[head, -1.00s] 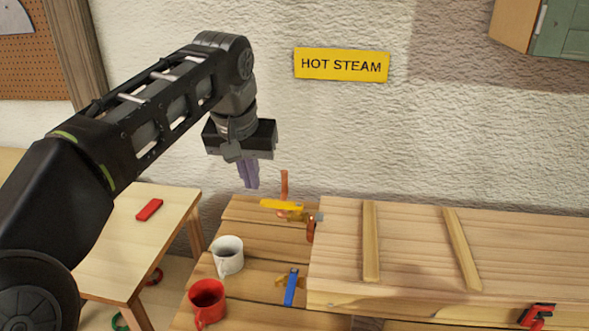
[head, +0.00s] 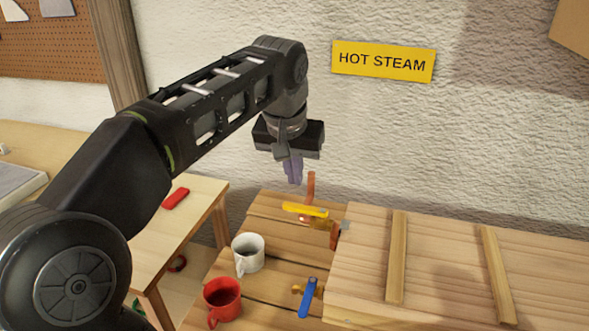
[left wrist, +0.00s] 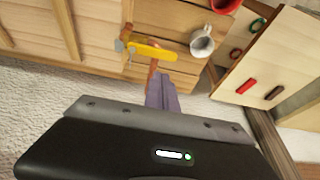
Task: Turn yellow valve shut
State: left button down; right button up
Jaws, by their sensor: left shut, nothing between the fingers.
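The yellow valve handle (head: 305,210) sits on a brass valve on a copper pipe (head: 311,187), beside the left end of the wooden box. In the head view the handle lies roughly sideways, its long end to the left. It also shows in the left wrist view (left wrist: 155,53). My left gripper (head: 293,180) is shut and empty, with its purple fingers pointing down, above and a little behind the handle and apart from it. A second valve with a blue handle (head: 307,297) is nearer. My right gripper is not in view.
A white mug (head: 248,254) and a red mug (head: 222,299) stand on the planks left of the valves. The wooden box (head: 450,262) fills the right. A HOT STEAM sign (head: 383,62) hangs on the wall behind. A side table holds a red item (head: 176,198).

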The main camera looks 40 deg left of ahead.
aim_at(305, 210)
pick_arm(q)
jog(key=x, duration=0.7)
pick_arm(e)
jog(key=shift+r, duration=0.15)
pick_arm(q)
jog(key=shift+a, duration=0.1)
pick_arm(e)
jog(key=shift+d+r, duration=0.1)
